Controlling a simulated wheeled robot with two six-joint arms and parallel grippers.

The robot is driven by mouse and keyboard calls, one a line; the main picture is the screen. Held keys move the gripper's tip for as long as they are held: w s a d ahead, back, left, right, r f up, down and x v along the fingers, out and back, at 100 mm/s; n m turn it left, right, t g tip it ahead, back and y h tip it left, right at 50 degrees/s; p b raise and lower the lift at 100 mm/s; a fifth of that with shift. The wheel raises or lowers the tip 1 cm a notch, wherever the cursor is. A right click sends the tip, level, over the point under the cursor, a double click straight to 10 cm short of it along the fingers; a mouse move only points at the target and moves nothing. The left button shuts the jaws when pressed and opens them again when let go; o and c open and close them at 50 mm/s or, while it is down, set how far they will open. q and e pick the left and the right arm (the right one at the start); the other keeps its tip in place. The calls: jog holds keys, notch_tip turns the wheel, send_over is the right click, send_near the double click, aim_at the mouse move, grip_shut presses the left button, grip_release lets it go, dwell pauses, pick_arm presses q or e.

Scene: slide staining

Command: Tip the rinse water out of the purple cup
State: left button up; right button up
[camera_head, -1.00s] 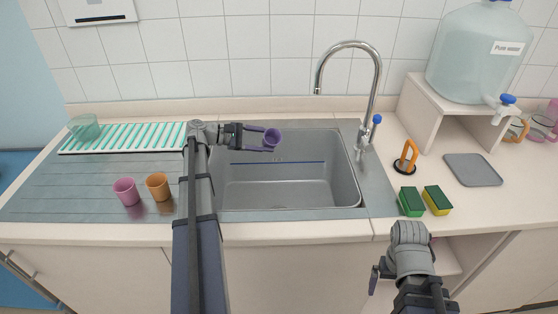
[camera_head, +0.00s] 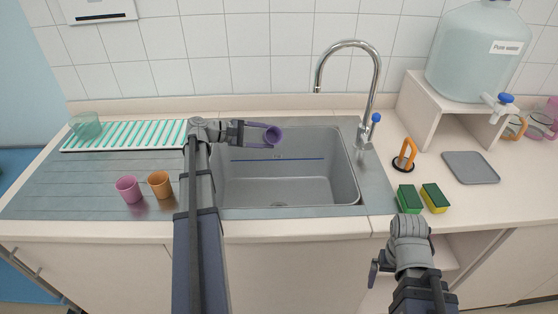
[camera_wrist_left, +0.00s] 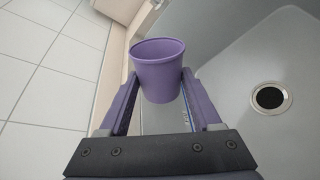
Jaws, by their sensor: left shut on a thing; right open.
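The purple cup (camera_head: 274,136) is held above the back left part of the steel sink (camera_head: 330,190). My right gripper (camera_head: 380,272) is open and empty in front of the counter, low at the right.
A pink cup (camera_head: 129,189) and an orange cup (camera_head: 160,184) stand left of my left arm. The tap (camera_head: 374,85) rises behind the sink's right side. The sink is empty around its drain (camera_wrist_left: 270,97). Sponges (camera_head: 408,199) and an orange-handled tool (camera_head: 404,155) lie right of the sink.

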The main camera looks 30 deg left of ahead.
aim_at(280, 131)
pick_arm(q)
jog(key=shift+s+d+r+m+t+y+p, duration=0.1)
jog(key=shift+r+m+t+y+p, duration=0.35)
jog(key=shift+m, duration=0.35)
jog(key=shift+s+d+r+m+t+y+p, duration=0.15)
jog(key=shift+r+m+y+p, duration=0.1)
jog(key=shift+r+m+p, duration=0.45)
dwell(1.4)
jog(key=shift+s+d+r+m+t+y, duration=0.15)
jog(key=shift+s+d+m+t+y, duration=0.2)
jog(key=shift+d+m, duration=0.3)
dwell(0.5)
jog(key=shift+s+d+r+m+t+y, duration=0.2)
jog(key=shift+r+m+t, duration=0.1)
jog(key=shift+m, duration=0.35)
jog(key=shift+s+d+r+m+t+y, duration=0.15)
jog(key=shift+s+r+m, duration=0.1)
jog(key=shift+m, duration=0.35)
dwell(1.0)
jog(key=shift+s+d+r+m+t, duration=0.15)
jog(key=shift+m+t, duration=0.1)
jog(key=shift+m, duration=0.3)
jog(key=shift+s+d+r+m+t, duration=0.15)
jog(key=shift+m+t, duration=0.1)
jog(key=shift+m, duration=0.3)
dwell(0.6)
